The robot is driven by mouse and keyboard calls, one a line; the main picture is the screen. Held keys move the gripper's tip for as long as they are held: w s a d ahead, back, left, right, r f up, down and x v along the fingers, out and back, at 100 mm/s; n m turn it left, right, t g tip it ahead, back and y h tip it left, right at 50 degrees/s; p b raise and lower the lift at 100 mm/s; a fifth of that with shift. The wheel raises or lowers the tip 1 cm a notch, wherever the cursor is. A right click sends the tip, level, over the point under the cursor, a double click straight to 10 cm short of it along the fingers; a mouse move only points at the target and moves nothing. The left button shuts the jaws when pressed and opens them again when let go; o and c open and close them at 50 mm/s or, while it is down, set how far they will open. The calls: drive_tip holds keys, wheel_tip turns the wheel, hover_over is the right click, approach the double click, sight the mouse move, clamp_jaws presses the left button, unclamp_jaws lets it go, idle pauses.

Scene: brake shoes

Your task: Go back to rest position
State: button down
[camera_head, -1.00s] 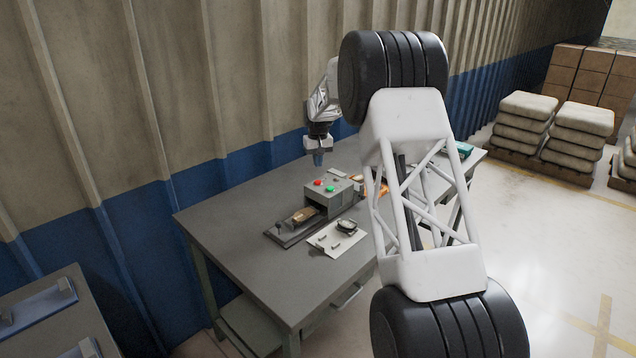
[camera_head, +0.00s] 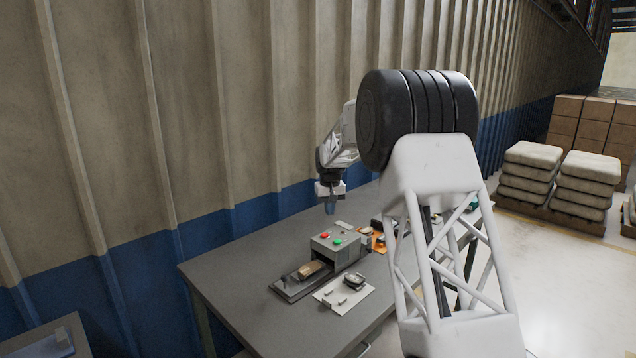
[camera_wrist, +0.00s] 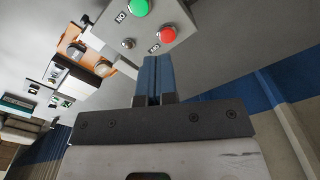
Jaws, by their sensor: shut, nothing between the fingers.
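My gripper (camera_head: 330,208) is above the back part of the grey table (camera_head: 235,268), behind the control box, with its blue fingers pointing down. In the wrist view the two blue fingers (camera_wrist: 156,75) are pressed together with nothing between them. The grey control box (camera_head: 338,248) has a red button (camera_head: 324,235) and a green button (camera_head: 337,241). The same box (camera_wrist: 128,32) shows near the fingers in the wrist view. My fingers appear apart from it.
A brown brake shoe part (camera_head: 310,270) lies on a dark base before the box. A white plate (camera_head: 338,299) holds a dark round part (camera_head: 355,280). The corrugated wall (camera_head: 200,120) stands close behind the table. Stacked sacks (camera_head: 530,165) are far right.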

drive_tip(key=s+d+r+m, duration=0.1)
drive_tip(key=s+d+r, duration=0.35)
drive_tip(key=s, duration=0.75)
drive_tip(key=s+d+r+t, duration=0.1)
drive_tip(key=s+d+r, duration=0.1)
drive_tip(key=s+r, duration=0.7)
drive_tip(key=s+d+r+m, duration=0.1)
drive_tip(key=s+d+r, duration=0.25)
drive_tip(key=s, duration=1.05)
drive_tip(key=s+d+f, duration=0.1)
drive_tip(key=s+f, duration=0.1)
drive_tip(key=s, duration=0.9)
drive_tip(key=s+d+f+t, duration=0.1)
drive_tip(key=s+d+f, duration=0.1)
drive_tip(key=s, duration=1)
drive_tip(key=s+d+f+m, duration=0.1)
drive_tip(key=s+f, duration=0.2)
drive_tip(key=s, duration=0.9)
drive_tip(key=shift+d+f, duration=0.15)
drive_tip(key=shift+f, duration=0.2)
